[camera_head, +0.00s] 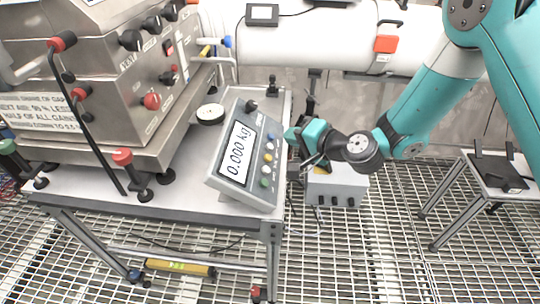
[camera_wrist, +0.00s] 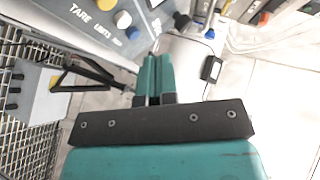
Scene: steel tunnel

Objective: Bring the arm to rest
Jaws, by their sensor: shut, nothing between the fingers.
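My teal arm (camera_head: 416,106) reaches in from the upper right in the head view. My gripper (camera_head: 293,134) is beside the right edge of the scale display, above the table's right end. In the wrist view my gripper (camera_wrist: 155,62) shows its two teal fingers side by side, shut and empty. The grey scale display (camera_head: 246,154) reads 0.000 kg and stands tilted on the table. Its buttons and the TARE label (camera_wrist: 80,10) show at the top left of the wrist view. I cannot tell whether the gripper touches the display.
The steel machine (camera_head: 118,70) with knobs stands on the table (camera_head: 184,166) at left. A grey box (camera_head: 337,184) is below my gripper. A small side table (camera_head: 498,172) stands at right. A white pipe (camera_head: 320,42) runs behind. Grating floor (camera_head: 370,262) is open in front.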

